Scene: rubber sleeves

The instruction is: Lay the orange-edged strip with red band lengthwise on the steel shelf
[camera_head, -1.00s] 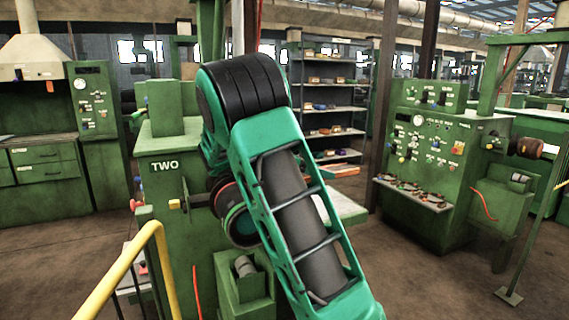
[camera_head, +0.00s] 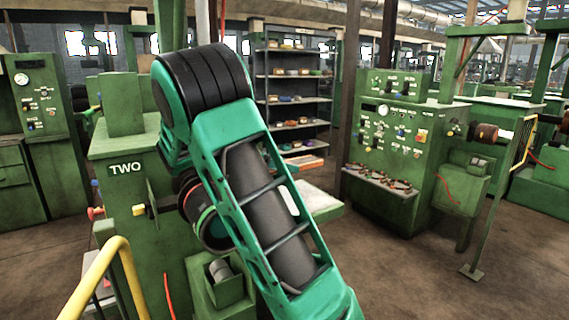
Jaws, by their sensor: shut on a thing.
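My green and black arm (camera_head: 265,200) fills the middle of the head view. My gripper is not in view, so whatever it holds cannot be seen. I cannot make out an orange-edged strip with a red band. The steel shelf (camera_head: 300,103) appears to be part of a grey rack at the back centre, beyond the machine marked TWO. Its boards carry several small objects, too small to identify. Orange items (camera_head: 303,160) lie low at the rack's foot.
A green machine marked TWO (camera_head: 126,169) stands left of my arm, with a pale table (camera_head: 320,203) to its right. A yellow rail (camera_head: 100,275) is in the front left. A green control cabinet (camera_head: 400,165) stands right. Brown floor (camera_head: 395,275) is open at front right.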

